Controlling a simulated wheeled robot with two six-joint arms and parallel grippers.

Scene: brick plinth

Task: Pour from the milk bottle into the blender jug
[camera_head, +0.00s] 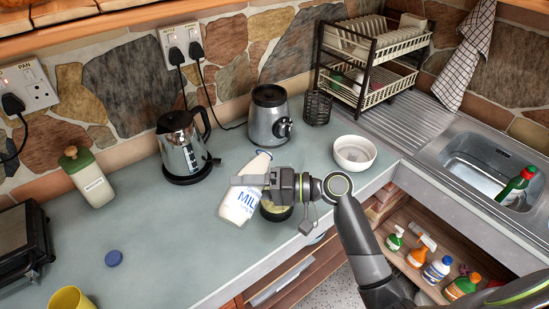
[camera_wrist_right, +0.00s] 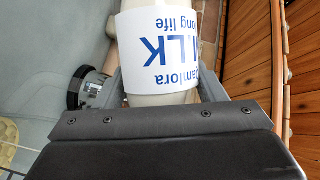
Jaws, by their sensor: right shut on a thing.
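The milk bottle (camera_head: 240,204) is white with blue lettering. My right gripper (camera_head: 262,181) is shut on its middle and holds it over the counter, leaning with its top to the right in the head view. The bottle also fills the middle of the right wrist view (camera_wrist_right: 160,45) between the fingers. A round, dark-rimmed vessel with a pale inside (camera_head: 275,211), perhaps the blender jug, shows just below the gripper, partly hidden by it. The silver base with a knob (camera_head: 265,125), which looks like the blender's base, stands farther back. My left gripper is out of view.
A kettle (camera_head: 182,148) stands behind to the left, a white bowl (camera_head: 355,153) to the right. Dish rack (camera_head: 372,60) and sink (camera_head: 480,165) are at right. The front-left counter is mostly clear.

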